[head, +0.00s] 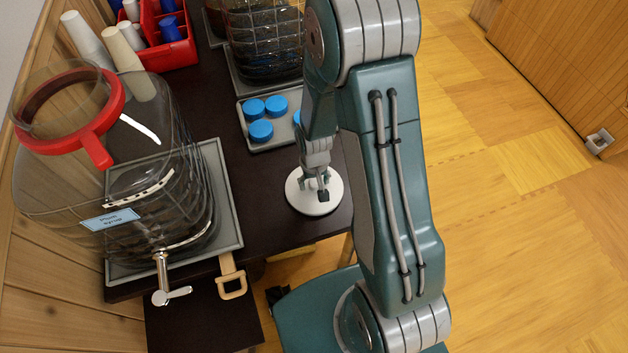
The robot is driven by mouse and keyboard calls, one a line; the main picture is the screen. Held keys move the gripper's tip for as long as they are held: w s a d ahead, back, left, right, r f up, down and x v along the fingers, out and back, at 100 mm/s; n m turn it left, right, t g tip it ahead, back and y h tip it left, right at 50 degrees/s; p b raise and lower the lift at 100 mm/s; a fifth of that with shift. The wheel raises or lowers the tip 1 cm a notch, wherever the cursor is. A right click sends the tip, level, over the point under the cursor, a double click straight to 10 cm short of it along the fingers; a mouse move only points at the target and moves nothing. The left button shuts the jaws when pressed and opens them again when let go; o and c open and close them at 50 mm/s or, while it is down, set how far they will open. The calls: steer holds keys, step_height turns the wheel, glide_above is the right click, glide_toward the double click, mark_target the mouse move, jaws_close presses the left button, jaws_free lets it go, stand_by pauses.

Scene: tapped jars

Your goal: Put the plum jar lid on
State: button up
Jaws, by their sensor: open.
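A large clear jar (165,190) stands at the left on a grey tray (228,205). It has a pale blue label (110,219) with small, hard-to-read print and a metal tap (163,275) at its front. A red ring (112,128) with a tab sits around its mouth; no solid cover shows over it. A round white disc (300,202), which looks like a lid, lies on the dark table right of the jar. My gripper (318,188) is open right over the disc's middle. Whether its fingers touch or surround a knob there is hidden.
A grey tray with several blue caps (261,131) lies behind the disc. A dark-filled jar (265,45) stands farther back. A red crate (165,55) and stacked white cups (90,40) are at back left. A wooden handle (230,280) juts out at the table's front.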

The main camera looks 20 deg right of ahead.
step_height(320, 180, up, 12)
step_height(320, 180, up, 14)
steer(key=t, duration=0.3)
glide_above(314, 182)
steer(key=s, duration=0.5)
steer(key=s+r+t, duration=0.2)
steer(key=s+r, duration=0.6)
steer(key=s, duration=0.1)
steer(key=shift+n+t, duration=0.3)
steer(key=shift+o, duration=0.5)
